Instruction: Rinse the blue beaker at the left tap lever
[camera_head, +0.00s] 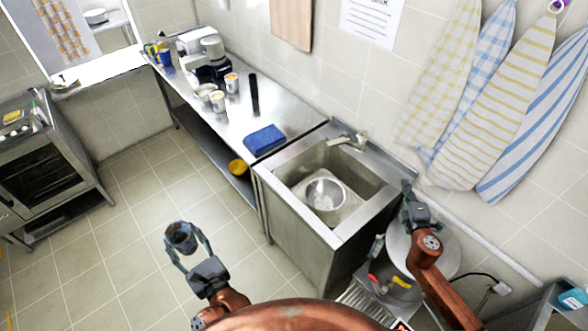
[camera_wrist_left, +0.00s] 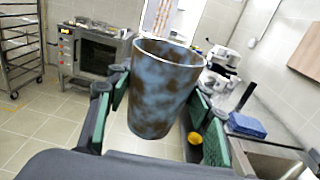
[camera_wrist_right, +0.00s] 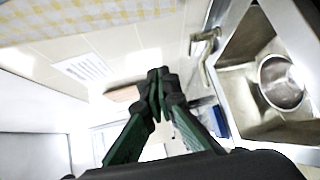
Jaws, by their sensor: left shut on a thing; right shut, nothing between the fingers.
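A blue beaker (camera_head: 180,238) with brown stains is held upright between the fingers of my left gripper (camera_head: 188,249), over the floor left of the sink. In the left wrist view the beaker (camera_wrist_left: 162,88) fills the middle, its open rim facing up. The steel sink (camera_head: 330,185) has a tap (camera_head: 350,141) at its back edge; I cannot make out separate levers clearly. My right gripper (camera_head: 407,190) is shut and empty, near the wall at the sink's right. The right wrist view shows its closed fingertips (camera_wrist_right: 158,74) and the tap (camera_wrist_right: 203,45) beside the basin.
A steel pot (camera_head: 325,195) sits in the sink basin. A blue folded cloth (camera_head: 265,140) lies on the counter left of the sink. A large lidded stockpot (camera_head: 405,262) stands right of the sink, close to my right arm. Towels (camera_head: 440,80) hang behind. The floor around the left gripper is clear.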

